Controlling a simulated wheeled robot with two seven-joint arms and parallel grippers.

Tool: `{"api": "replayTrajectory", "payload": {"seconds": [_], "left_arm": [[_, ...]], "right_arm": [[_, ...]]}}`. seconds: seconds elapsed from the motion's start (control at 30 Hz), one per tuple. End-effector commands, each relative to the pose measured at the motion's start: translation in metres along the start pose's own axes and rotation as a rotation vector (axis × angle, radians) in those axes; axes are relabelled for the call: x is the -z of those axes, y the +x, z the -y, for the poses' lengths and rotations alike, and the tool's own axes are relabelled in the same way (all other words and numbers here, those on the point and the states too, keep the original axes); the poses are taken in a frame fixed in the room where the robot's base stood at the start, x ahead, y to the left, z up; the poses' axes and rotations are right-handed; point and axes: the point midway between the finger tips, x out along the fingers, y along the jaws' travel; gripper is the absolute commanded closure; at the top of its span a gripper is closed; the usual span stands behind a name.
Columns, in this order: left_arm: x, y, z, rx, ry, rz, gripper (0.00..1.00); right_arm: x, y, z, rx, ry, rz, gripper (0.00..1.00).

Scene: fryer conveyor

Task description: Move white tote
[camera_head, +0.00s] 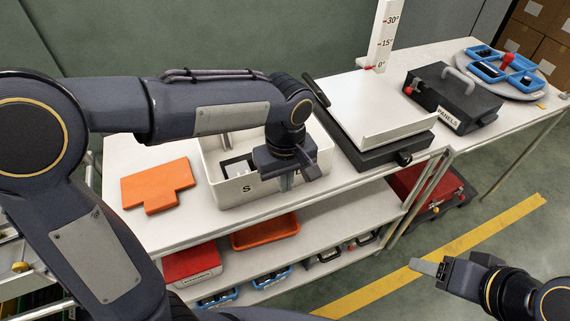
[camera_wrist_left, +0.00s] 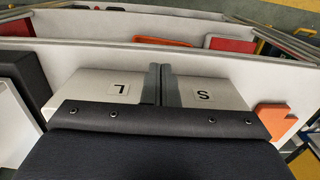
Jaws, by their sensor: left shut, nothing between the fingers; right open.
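The white tote (camera_head: 225,193) stands upright on the white table in the head view. An "S" shows on its near wall, and there is a dark-framed item inside it. My left gripper (camera_head: 286,183) points down at the tote's near wall, partly hiding it, and is shut and empty. In the left wrist view the tote wall (camera_wrist_left: 96,84) carries "L" and "S" labels, and the closed fingers (camera_wrist_left: 160,84) lie between them. I cannot tell whether they touch the wall. My right gripper (camera_head: 430,268) is open and empty over the floor at the lower right.
An orange block (camera_head: 158,184) lies left of the tote. A white tilting plate (camera_head: 385,108) on a dark base stands close on the right, with a black panel case (camera_head: 455,98) beyond. The shelf below holds a red bin (camera_head: 192,264) and an orange tray (camera_head: 265,232).

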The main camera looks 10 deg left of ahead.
Motion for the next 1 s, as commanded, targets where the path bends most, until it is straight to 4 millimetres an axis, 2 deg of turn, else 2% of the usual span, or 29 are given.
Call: {"api": "replayTrajectory", "payload": {"seconds": [0.1, 0.2, 0.3, 0.5, 0.83, 0.93, 1.0], "left_arm": [[0.0, 0.025, 0.001, 0.004, 0.0, 0.003, 1.0], [0.019, 0.019, 0.0, 0.0, -0.005, 0.001, 1.0], [0.031, 0.019, 0.0, 0.0, -0.003, 0.001, 1.0], [0.04, 0.02, 0.0, -0.001, 0.0, 0.0, 1.0], [0.042, 0.02, 0.0, -0.001, -0.001, 0.0, 1.0], [0.053, 0.019, 0.0, -0.001, -0.004, 0.001, 1.0], [0.07, 0.018, 0.0, 0.0, -0.007, 0.001, 1.0]], "right_arm": [[-0.001, 0.001, -0.001, 0.0, 0.0, 0.0, 0.41], [0.003, -0.005, 0.002, 0.0, 0.0, 0.0, 0.41], [0.004, -0.007, 0.003, 0.0, 0.0, 0.0, 0.41], [0.004, -0.008, 0.004, 0.0, 0.0, 0.0, 0.41], [0.004, -0.008, 0.004, 0.0, 0.0, 0.0, 0.41], [0.005, -0.011, 0.005, 0.0, 0.0, 0.0, 0.41], [0.007, -0.015, 0.007, 0.0, 0.0, 0.0, 0.41]]}}
